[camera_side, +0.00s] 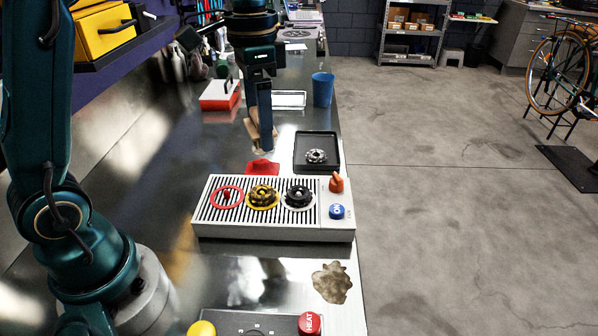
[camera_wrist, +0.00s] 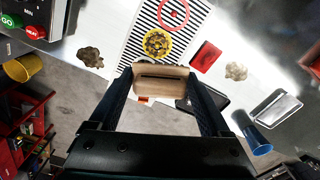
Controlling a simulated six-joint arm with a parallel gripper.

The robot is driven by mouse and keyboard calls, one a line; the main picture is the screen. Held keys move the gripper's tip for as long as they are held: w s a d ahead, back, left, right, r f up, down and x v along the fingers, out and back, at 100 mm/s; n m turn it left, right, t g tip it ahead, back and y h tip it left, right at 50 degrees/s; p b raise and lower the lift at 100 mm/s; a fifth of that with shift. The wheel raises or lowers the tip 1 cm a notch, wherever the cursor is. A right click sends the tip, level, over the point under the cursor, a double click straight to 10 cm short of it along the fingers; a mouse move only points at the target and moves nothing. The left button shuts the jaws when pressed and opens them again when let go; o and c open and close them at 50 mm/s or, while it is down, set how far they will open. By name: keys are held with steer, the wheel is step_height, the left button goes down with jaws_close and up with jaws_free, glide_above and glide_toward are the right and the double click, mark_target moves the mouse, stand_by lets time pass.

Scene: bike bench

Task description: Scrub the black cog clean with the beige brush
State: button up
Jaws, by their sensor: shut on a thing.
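My gripper (camera_side: 266,138) is shut on the beige brush (camera_wrist: 160,84), a pale block spanning between its two fingers in the wrist view. In the side view the brush (camera_side: 252,126) shows partly beside the fingers, above the bench beyond the slatted station. A black cog (camera_side: 298,195) sits on the station's right spot, apart from the brush; the brush and fingers seem to hide it in the wrist view. A brown, dirt-crusted cog (camera_side: 262,195) sits in the yellow ring, also seen in the wrist view (camera_wrist: 157,43).
The white slatted station (camera_side: 270,230) has a red ring (camera_side: 227,207), an orange knob (camera_side: 336,183) and a blue button (camera_side: 337,211). A blue cup (camera_side: 323,90) stands behind.

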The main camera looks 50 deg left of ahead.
mark_target(299, 185)
steer(key=w+d+f+m, duration=0.1)
steer(key=d+f+m, duration=0.1)
steer(key=w+d+f+m, duration=0.2)
steer(key=shift+w+d+m, duration=0.25)
steer(key=shift+w+m, duration=0.05)
steer(key=shift+d+f, duration=0.2)
steer(key=shift+f, duration=2.45)
steer(key=shift+f, duration=0.6)
steer(key=shift+s, duration=0.1)
steer(key=shift+s+d, duration=0.65)
steer(key=shift+d, duration=0.05)
steer(key=shift+w+a, duration=0.1)
steer(key=shift+w+a, duration=1.3)
steer(key=shift+a, duration=0.05)
